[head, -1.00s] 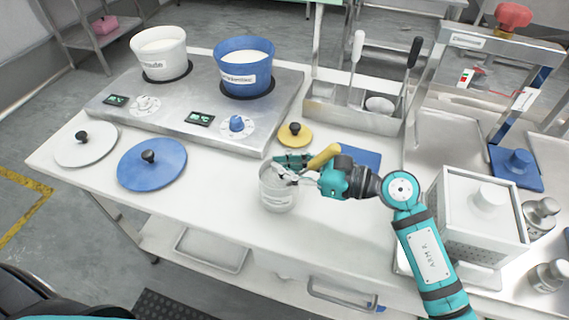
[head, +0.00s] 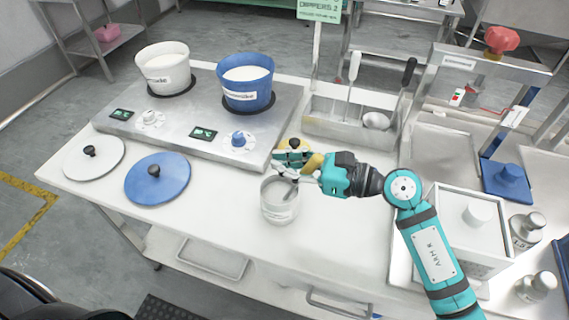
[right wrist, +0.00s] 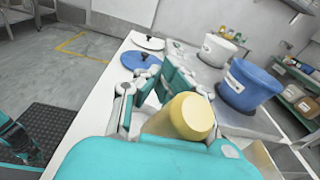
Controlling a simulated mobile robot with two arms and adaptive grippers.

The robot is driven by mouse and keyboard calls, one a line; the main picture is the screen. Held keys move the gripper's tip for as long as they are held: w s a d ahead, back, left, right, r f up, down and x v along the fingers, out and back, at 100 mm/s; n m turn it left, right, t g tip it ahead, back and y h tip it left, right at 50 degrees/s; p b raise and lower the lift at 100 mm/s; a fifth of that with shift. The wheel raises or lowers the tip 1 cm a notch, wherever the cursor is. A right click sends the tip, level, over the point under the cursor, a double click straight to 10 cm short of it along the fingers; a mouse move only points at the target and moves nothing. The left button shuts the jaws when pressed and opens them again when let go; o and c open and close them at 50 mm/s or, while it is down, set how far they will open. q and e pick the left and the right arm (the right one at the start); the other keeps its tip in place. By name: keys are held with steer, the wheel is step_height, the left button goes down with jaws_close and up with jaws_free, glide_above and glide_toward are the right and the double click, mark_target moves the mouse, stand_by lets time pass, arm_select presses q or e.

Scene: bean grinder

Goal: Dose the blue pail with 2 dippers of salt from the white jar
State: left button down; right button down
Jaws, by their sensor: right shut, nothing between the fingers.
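The blue pail (head: 247,97) stands on the right hotplate, open, with white contents and a label. A small whitish open jar (head: 280,208) stands on the table in front of the steel hob. A grey dipper stem (head: 289,189) slants into it. A thick yellow handle (head: 314,163) lies at my right gripper (head: 290,160), just above and behind the jar's rim. In the right wrist view the handle's round end (right wrist: 185,118) shows among the finger links. The right fingers are shut; nothing shows gripped between their tips. The dipper's bowl is hidden.
A white pail (head: 163,80) stands on the left hotplate. White (head: 93,160) and blue (head: 157,180) lids lie front left; a yellow lid (head: 296,145) is behind my gripper. A steel tray (head: 340,128) with utensils and a white box (head: 462,230) stand right.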

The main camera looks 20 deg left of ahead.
step_height(320, 180, up, 6)
steer(key=p, duration=0.3)
steer(key=shift+f+p, duration=0.15)
steer(key=shift+p, duration=0.2)
stand_by(0.4)
